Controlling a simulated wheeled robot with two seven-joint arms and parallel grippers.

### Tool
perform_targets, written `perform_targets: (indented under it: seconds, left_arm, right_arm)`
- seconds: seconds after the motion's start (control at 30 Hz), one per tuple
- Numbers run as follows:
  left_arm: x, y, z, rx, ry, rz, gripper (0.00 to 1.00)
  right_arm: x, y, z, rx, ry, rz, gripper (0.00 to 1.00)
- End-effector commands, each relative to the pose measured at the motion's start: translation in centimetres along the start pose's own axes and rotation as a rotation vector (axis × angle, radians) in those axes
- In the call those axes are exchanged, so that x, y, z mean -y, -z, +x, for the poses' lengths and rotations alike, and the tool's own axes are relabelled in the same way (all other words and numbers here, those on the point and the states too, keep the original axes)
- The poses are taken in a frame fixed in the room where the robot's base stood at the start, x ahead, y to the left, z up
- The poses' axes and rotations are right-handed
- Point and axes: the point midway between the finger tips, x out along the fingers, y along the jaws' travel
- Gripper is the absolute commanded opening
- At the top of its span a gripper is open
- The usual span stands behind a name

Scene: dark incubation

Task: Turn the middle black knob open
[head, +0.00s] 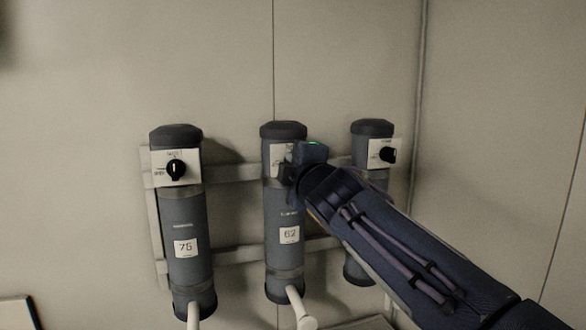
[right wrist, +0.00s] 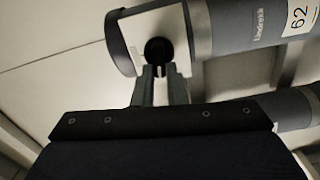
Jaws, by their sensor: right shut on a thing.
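The middle black knob (right wrist: 158,50) sits on a white plate (right wrist: 133,28) near the top of the middle grey cylinder (head: 284,225), which is labelled 62. My right gripper (right wrist: 160,72) is shut on this knob, with its fingertips at the knob's lower part in the right wrist view. In the head view my right gripper (head: 290,172) hides the knob and most of its plate. How far the knob is turned cannot be told. My left gripper is not in view.
The right cylinder (head: 372,130) also has a black knob (head: 389,155) and is partly behind my right arm. Pale rails (head: 230,173) and a wall stand behind. White pipes (head: 298,308) come out below.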

Motion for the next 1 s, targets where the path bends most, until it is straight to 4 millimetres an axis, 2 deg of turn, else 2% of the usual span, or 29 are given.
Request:
perform_targets:
  seconds: [0.4, 0.9, 0.93, 1.0]
  left_arm:
    - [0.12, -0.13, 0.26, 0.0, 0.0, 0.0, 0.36]
    - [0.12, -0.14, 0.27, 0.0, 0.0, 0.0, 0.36]
    - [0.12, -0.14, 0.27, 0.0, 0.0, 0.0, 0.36]
    - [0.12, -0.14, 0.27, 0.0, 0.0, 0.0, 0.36]
  right_arm:
    - [0.29, -0.03, 0.02, 0.0, 0.001, -0.156, 0.0]
    - [0.33, 0.0, 0.02, 0.0, 0.002, -0.172, 0.0]
    - [0.33, 0.0, 0.03, 0.0, 0.002, -0.172, 0.16]
    - [0.32, 0.0, 0.02, 0.0, 0.002, -0.172, 0.25]
